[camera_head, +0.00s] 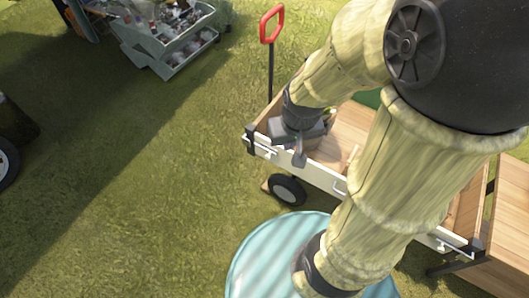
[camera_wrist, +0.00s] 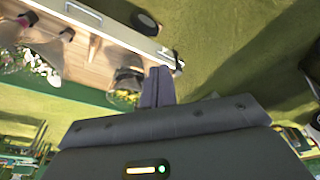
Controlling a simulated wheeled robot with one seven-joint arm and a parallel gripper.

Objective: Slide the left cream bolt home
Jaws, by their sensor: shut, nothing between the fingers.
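The left cream bolt (camera_head: 262,152) sits at the left end of the wagon's white side panel (camera_head: 322,178), near a dark corner bracket. In the wrist view the same panel end, with the bolt (camera_wrist: 173,58), is just past my fingertips. My gripper (camera_head: 299,160) is shut and empty, pointing down at the panel's top edge, to the right of the bolt. Its closed fingers also show in the wrist view (camera_wrist: 158,76). I cannot tell whether they touch the panel or bolt. Another bolt (camera_head: 457,250) is at the panel's right end.
The wagon has a red pull handle (camera_head: 271,24) and a black wheel (camera_head: 287,190). A pale blue striped round thing (camera_head: 262,262) is in front. A grey tiered box (camera_head: 165,40) stands upper left. The grass left of the wagon is clear.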

